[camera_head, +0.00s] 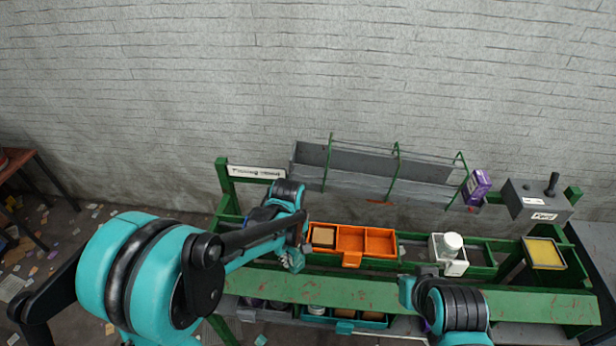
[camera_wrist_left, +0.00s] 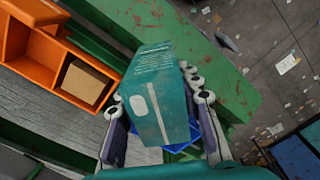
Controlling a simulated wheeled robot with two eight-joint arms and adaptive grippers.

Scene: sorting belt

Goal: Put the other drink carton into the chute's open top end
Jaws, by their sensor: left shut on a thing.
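A teal drink carton (camera_wrist_left: 160,92) is held between the fingers of my left gripper (camera_wrist_left: 158,108) in the left wrist view. My left gripper (camera_head: 292,260) is over the left part of the green belt (camera_head: 350,292) in the head view, beside the orange tray; the carton is mostly hidden there. A long grey trough (camera_head: 372,176), which looks like the chute, runs along the wall behind the belt. A purple carton (camera_head: 477,186) stands tilted at its right end. My right arm shows at the lower right, but its fingers are not visible.
An orange tray (camera_head: 352,262) holds a brown box (camera_head: 323,236) in its left compartment. A white container (camera_head: 455,267) with a white bottle (camera_head: 452,243), a yellow-bottomed tray (camera_head: 543,253) and a grey box with a lever (camera_head: 537,199) are to the right. A teal crate (camera_head: 374,322) is in front.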

